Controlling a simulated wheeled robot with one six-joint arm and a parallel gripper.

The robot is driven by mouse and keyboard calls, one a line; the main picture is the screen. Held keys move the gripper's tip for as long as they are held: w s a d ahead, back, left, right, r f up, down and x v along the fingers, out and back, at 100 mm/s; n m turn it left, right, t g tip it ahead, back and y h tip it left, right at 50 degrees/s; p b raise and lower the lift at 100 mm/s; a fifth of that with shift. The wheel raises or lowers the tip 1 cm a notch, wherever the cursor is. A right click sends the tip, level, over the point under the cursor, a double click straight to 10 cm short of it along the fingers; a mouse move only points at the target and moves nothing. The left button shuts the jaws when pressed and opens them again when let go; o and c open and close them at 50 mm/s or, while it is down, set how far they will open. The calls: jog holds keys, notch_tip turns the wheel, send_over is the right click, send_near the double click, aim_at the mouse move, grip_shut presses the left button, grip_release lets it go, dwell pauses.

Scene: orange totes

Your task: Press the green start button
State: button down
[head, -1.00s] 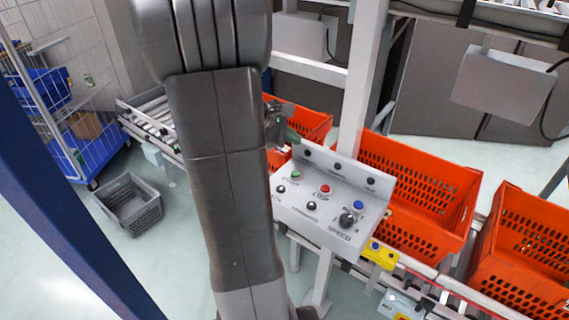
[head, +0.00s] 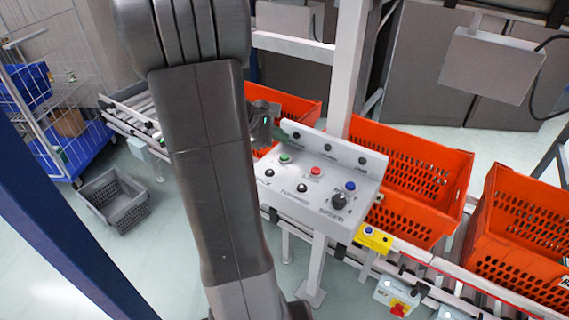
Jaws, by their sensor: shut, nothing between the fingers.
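The green start button (head: 285,159) sits at the upper left of the sloped face of a light grey control panel (head: 322,208). A red button (head: 316,171) and a blue button (head: 350,186) are to its right, with black knobs below. My gripper (head: 279,131) shows only in part beyond my arm, just above and left of the green button. It is shut and empty. It looks apart from the button, though the gap is hard to judge. My arm hides part of the gripper and the panel's left edge.
Orange totes (head: 408,207) stand on the conveyor behind and right of the panel. A white post (head: 347,70) rises behind it. A yellow box (head: 374,239) is mounted below its right side. A grey crate (head: 113,200) lies on the floor at left.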

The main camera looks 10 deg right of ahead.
aim_at(281, 158)
jog(key=shift+f+b, duration=0.95)
jog(key=shift+f, duration=0.6)
dwell(0.8)
jog(key=shift+f+b, duration=0.4)
jog(key=shift+b, duration=0.05)
jog(key=shift+f+b, duration=0.45)
dwell(0.5)
jog(key=shift+r, duration=0.1)
jog(key=shift+r+p, duration=0.65)
jog(key=shift+r, duration=0.1)
notch_tip(281, 158, up, 5)
jog(key=p, duration=0.4)
jog(key=shift+r, duration=0.1)
